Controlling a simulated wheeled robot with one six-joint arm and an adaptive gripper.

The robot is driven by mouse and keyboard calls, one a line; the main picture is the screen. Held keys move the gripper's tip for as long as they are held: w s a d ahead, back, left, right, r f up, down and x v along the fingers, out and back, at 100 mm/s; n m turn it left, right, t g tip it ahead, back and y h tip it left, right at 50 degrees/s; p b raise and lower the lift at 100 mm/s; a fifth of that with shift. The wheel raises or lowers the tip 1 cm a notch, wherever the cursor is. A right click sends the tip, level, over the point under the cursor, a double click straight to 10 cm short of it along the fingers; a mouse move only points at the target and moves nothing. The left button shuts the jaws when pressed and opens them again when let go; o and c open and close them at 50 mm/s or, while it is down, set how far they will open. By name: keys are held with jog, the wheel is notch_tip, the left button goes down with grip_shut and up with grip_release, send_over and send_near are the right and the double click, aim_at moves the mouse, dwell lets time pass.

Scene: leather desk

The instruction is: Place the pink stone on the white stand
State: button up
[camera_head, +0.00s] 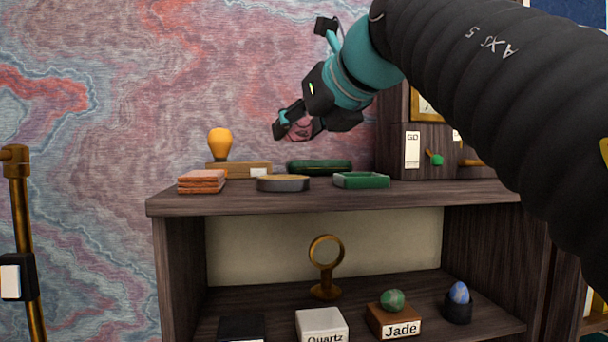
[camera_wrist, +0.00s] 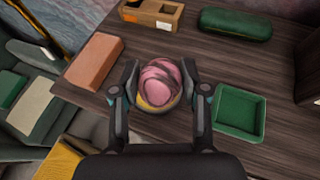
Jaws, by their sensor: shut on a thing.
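The pink stone (camera_wrist: 160,78) is round with darker veins. My gripper (camera_wrist: 160,92) is shut on it, with one finger on each side. In the head view, the stone (camera_head: 300,128) shows between the dark fingers, in the air above the desk's upper top. The white stand (camera_head: 321,324) is a block labelled "Quartz" on the lower shelf, well below my gripper. Its top looks empty, and its lower part is cut off by the frame's bottom edge. The wrist view does not show it.
A round dish (camera_head: 283,183) lies below the stone, beside stacked coral slabs (camera_head: 202,181) and a green tray (camera_head: 361,180). On the lower shelf are a brass ring stand (camera_head: 326,266), a Jade stand (camera_head: 393,321) with a green stone, and a blue stone (camera_head: 459,293). The upper board overhangs this shelf.

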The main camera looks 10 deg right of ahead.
jog(key=w+d+p, duration=0.1)
jog(key=w+d, duration=1.2)
jog(key=shift+w+d+p, duration=0.35)
jog(key=shift+w+d, duration=0.05)
jog(key=shift+s+a+f, duration=0.1)
jog(key=shift+s+f, duration=0.05)
jog(key=shift+f, duration=0.4)
jog(key=shift+f+b, duration=0.85)
jog(key=shift+f, duration=1.75)
jog(key=shift+w+f, duration=0.2)
jog(key=shift+f, duration=0.1)
jog(key=shift+f, duration=0.1)
jog(key=o, duration=0.9)
jog(key=shift+f, duration=0.1)
